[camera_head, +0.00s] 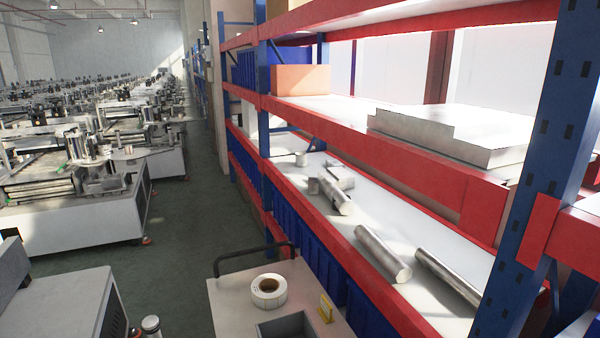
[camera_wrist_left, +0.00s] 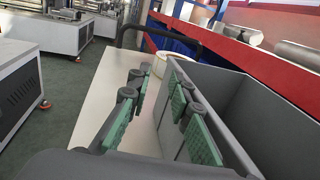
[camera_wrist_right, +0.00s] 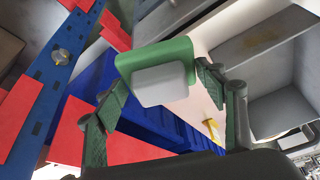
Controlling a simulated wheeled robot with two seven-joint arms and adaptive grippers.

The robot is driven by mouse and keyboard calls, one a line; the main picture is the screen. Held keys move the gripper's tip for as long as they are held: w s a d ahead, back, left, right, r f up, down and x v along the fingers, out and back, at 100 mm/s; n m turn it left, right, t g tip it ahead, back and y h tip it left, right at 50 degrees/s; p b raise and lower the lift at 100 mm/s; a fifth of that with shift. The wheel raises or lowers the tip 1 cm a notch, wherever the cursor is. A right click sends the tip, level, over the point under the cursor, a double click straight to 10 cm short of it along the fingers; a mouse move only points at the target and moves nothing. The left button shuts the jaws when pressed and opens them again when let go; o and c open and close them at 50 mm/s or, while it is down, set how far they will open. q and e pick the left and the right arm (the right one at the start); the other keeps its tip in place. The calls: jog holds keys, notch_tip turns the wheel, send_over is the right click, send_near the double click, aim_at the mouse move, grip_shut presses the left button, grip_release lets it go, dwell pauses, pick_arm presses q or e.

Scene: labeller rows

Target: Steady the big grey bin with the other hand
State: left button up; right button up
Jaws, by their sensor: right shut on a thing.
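The big grey bin (camera_wrist_left: 247,88) stands on the cart on the right of the left wrist view, open at the top. In the head view only part of a grey bin (camera_head: 290,328) shows at the bottom edge. My left gripper (camera_wrist_left: 157,82) is open at the bin's left wall, with its fingers apart. I cannot tell whether they touch the wall. My right gripper (camera_wrist_right: 160,76) is shut on a green and light grey block (camera_wrist_right: 162,84), held between its fingertips. Grey bin walls (camera_wrist_right: 265,45) show to the right of it. Neither gripper is in the head view.
The cart top (camera_head: 232,300) carries a white label roll (camera_head: 268,290) and a small yellow item (camera_head: 326,308). A red and blue rack with metal cylinders (camera_head: 382,252) stands along the right. An aisle (camera_head: 190,235) lies open on the left, beside machines (camera_head: 75,200).

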jog(key=shift+s, duration=0.15)
pick_arm(q)
jog(key=s+d, duration=0.2)
jog(key=s, duration=0.9)
jog(key=shift+s, duration=0.25)
jog(key=shift+o, duration=0.2)
jog(key=shift+d, duration=0.1)
jog(key=w+a+p, duration=0.2)
jog(key=w+p, duration=0.7)
jog(key=w, duration=0.2)
jog(key=shift+w+a+r+p, duration=0.15)
jog(key=shift+w+r+p, duration=0.1)
jog(key=shift+p, duration=0.15)
pick_arm(e)
notch_tip(320, 180, up, 11)
jog(key=shift+s+r, duration=0.15)
jog(key=shift+r, duration=0.05)
pick_arm(q)
jog(key=shift+c, duration=0.6)
grip_shut()
